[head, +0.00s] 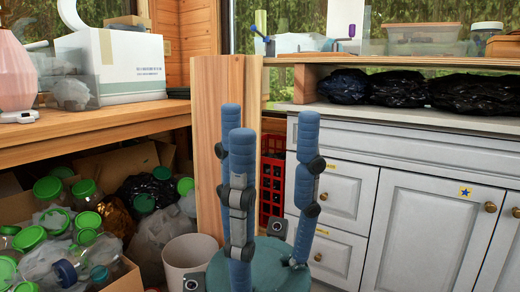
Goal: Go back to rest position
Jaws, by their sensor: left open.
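My left gripper (268,125) stands upright at the lower middle of the head view. Its blue padded fingers with dark joints point up and are spread apart. Nothing is between them, so it is open and empty. Its round teal palm shows at the bottom edge. It appears in front of a wooden panel and the white cabinet. My right gripper is not in view.
White cabinets (425,225) with a counter fill the right. Black bags (405,88) lie on the counter under a shelf. A wooden table (95,125) bears a white box (130,68). Green-lidded jars (88,220), a white bin (190,258) and a red crate (271,185) stand low.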

